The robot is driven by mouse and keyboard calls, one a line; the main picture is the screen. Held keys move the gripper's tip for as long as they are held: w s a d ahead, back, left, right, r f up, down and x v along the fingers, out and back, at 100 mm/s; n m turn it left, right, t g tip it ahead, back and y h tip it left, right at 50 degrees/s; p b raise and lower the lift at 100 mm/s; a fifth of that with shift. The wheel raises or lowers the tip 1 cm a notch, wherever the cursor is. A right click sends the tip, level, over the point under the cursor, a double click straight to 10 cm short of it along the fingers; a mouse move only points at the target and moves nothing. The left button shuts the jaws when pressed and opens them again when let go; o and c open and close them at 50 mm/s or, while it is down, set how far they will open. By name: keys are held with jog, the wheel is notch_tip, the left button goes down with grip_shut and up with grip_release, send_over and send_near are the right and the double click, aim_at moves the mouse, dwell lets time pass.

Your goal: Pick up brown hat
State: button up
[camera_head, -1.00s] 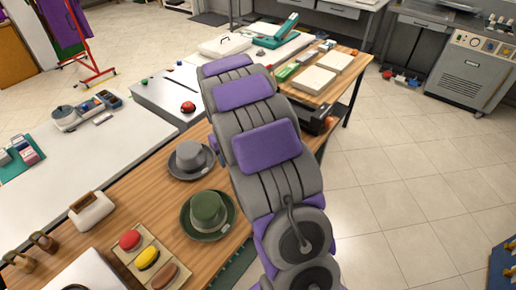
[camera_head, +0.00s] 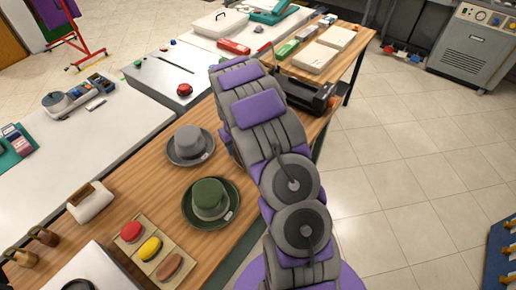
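No hat that is clearly brown shows. A grey hat (camera_head: 188,141) with a brim lies on the wooden table (camera_head: 152,188), left of my arm. My purple and grey arm stretches over the right part of the table. My gripper is not visible, so I cannot tell if it is open or shut.
A tray with red, yellow and brown oval pads (camera_head: 150,249) and a white block with a brown handle (camera_head: 90,202) are near the hats. A black device (camera_head: 304,95) stands behind my arm.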

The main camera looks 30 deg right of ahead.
aim_at(235, 160)
jog(key=shift+a+f, duration=0.1)
jog(key=shift+f, duration=0.75)
jog(key=shift+a+f, duration=0.5)
jog(key=shift+f, duration=0.2)
jog(key=f, duration=0.1)
jog(key=f+b, duration=0.1)
jog(key=f, duration=0.1)
jog(key=shift+w+d+f+b, duration=0.2)
jog(key=shift+f+b, duration=0.05)
jog(key=shift+b, duration=0.05)
jog(key=shift+d+f, duration=0.2)
jog(key=shift+f, duration=0.15)
jog(key=shift+c, duration=0.3)
jog(key=shift+a, duration=0.2)
jog(key=c, duration=0.5)
grip_shut()
jog(key=shift+d, duration=0.1)
